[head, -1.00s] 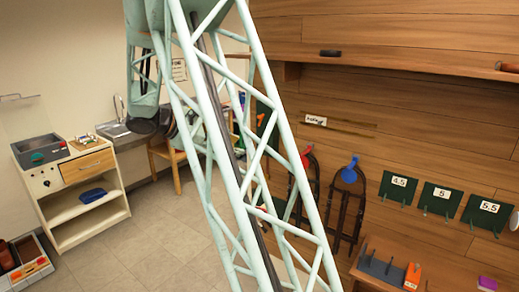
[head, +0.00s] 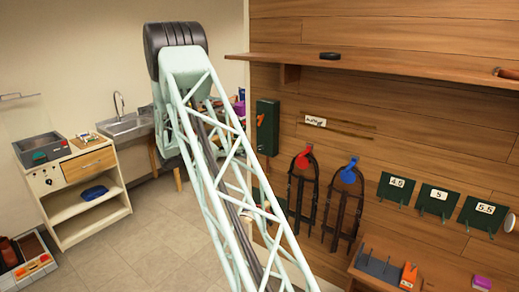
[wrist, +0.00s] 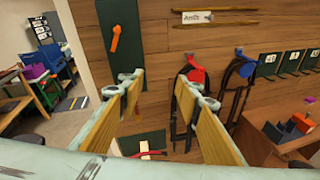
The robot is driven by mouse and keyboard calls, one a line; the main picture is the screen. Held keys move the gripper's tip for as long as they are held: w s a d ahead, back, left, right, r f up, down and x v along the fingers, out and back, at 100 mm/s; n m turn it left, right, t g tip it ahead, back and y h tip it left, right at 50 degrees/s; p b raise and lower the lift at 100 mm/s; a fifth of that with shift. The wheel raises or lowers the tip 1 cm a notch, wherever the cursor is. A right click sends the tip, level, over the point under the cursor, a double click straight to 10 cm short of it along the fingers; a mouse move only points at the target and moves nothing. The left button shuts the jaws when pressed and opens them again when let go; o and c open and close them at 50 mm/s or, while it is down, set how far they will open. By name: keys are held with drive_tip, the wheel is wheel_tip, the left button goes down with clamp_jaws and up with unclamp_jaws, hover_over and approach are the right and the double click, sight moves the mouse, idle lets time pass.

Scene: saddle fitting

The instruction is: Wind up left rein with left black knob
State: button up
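Two dark strap loops, which look like the reins, hang on the wooden wall. The left rein (head: 303,200) hangs under a red holder (head: 303,158), and the other loop (head: 345,208) under a blue holder (head: 348,173). In the wrist view the left rein (wrist: 186,108) is just beyond my right finger, partly hidden by it. My gripper (wrist: 166,86) is open and empty, its wood-faced fingers wide apart in front of the wall. I cannot make out the left black knob for certain. My gripper does not show in the head view.
A green panel (head: 267,127) with an orange lever (wrist: 115,38) is on the wall left of the reins. Numbered green plates (head: 436,200) are to the right. A wooden shelf (head: 400,72) juts out above. A low box (head: 385,268) stands below right. Floor (head: 150,245) is clear at left.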

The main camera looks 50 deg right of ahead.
sight(259, 149)
drive_tip(key=w+d+f+n+t+h+p, duration=0.2)
drive_tip(key=w+d+f+n, duration=0.3)
drive_tip(key=d+f, duration=0.4)
drive_tip(key=shift+w+d+f+t+p, duration=0.35)
drive_tip(key=shift+w+f, duration=0.3)
drive_tip(key=shift+f, duration=1.1)
drive_tip(key=shift+d, duration=0.15)
drive_tip(key=shift+s+d+p, duration=0.15)
drive_tip(key=shift+d+p, duration=1.2)
drive_tip(key=shift+d, duration=5.4)
drive_tip(key=c, duration=0.9)
